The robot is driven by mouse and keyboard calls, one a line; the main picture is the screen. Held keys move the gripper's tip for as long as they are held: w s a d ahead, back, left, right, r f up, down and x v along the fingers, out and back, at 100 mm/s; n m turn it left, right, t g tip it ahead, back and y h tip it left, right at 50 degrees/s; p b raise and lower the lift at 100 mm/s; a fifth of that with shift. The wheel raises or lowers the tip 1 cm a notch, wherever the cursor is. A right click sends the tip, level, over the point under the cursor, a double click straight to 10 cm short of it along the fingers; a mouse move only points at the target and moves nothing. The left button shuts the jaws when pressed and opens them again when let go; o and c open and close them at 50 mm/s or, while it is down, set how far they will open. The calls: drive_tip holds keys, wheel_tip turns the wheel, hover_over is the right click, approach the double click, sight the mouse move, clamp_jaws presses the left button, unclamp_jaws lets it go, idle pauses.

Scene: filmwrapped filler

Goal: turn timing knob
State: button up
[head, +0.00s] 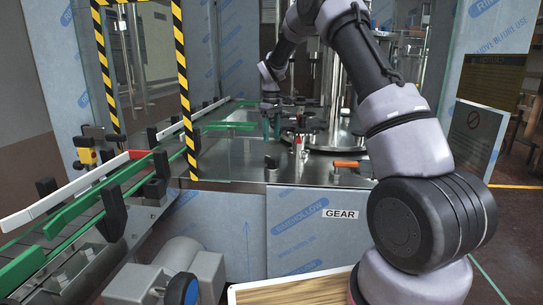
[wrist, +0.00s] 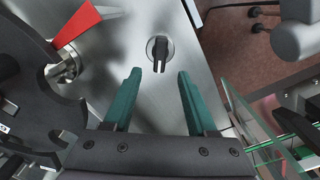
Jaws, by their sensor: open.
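The timing knob is most likely the small dark knob (wrist: 159,52) on a round pale base, set in the steel deck and seen in the wrist view. My gripper (wrist: 158,74) is open, its two teal fingers pointing towards the knob. The knob appears between and just beyond the fingertips, with nothing held; I cannot tell the height gap. In the head view my gripper (head: 271,125) hangs over the steel deck, small and partly lost against the machine. No knob label is readable.
A red handle (wrist: 76,25) and a dark star-shaped plate (wrist: 35,90) lie left of my gripper in the wrist view. Glass panels (wrist: 270,130) stand at the right. The head view shows a green-railed conveyor (head: 75,205) at left and an orange handle (head: 346,164) on the deck.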

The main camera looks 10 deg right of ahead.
sight(271, 157)
wheel_tip(271, 157, down, 8)
drive_tip(key=shift+f, duration=0.1)
idle(0.4)
clamp_jaws()
